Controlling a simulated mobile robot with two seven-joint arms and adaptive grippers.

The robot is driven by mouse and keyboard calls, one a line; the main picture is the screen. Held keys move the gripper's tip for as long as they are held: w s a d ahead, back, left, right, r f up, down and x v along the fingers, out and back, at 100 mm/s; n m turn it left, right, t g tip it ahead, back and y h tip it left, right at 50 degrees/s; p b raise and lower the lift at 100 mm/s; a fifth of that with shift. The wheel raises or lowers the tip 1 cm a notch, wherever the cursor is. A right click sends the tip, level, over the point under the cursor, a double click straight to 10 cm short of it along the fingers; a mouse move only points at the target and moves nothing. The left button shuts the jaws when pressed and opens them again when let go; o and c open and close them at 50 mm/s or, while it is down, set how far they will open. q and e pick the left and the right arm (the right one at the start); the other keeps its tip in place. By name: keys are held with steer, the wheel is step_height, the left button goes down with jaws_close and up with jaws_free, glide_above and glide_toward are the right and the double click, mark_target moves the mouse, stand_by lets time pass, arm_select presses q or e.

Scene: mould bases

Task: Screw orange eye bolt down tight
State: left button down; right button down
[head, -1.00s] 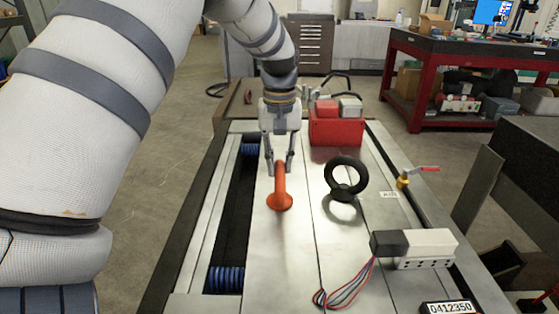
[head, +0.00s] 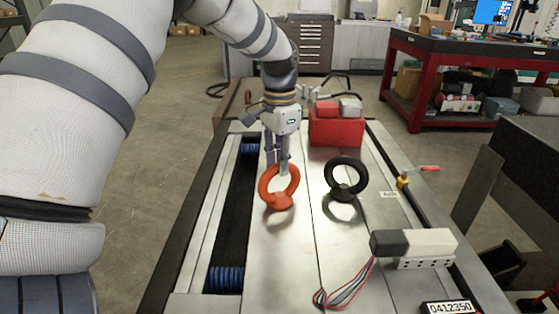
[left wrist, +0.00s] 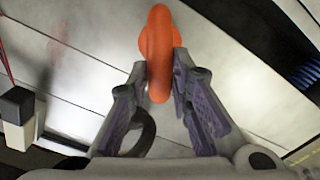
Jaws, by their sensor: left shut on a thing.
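The orange eye bolt (head: 278,199) stands upright on the metal mould base (head: 295,262), its ring facing the head camera at a slight angle. My left gripper (head: 278,168) comes down from behind and is shut on the ring's upper part. In the left wrist view the orange eye bolt (left wrist: 158,40) sits between the two fingertips of the left gripper (left wrist: 163,72). The bolt's thread is hidden, and whether its collar sits flush on the plate I cannot tell. My right gripper is not in view.
A black eye bolt (head: 345,178) stands close to the right on the same base. A red block (head: 337,126) is behind it. A grey and white connector block (head: 414,244) with loose wires (head: 345,287) lies at front right. A brass valve (head: 404,181) sticks up at the right edge.

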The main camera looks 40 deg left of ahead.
arm_select(q)
steer(key=m, duration=0.5)
steer(key=shift+f, duration=0.1)
steer(key=shift+m, duration=0.4)
steer(key=m, duration=0.4)
steer(key=c, duration=1.4)
jaws_free()
steer(key=shift+o, duration=0.2)
steer(key=shift+s, duration=0.1)
steer(key=shift+r, duration=2.55)
steer(key=shift+c, duration=0.4)
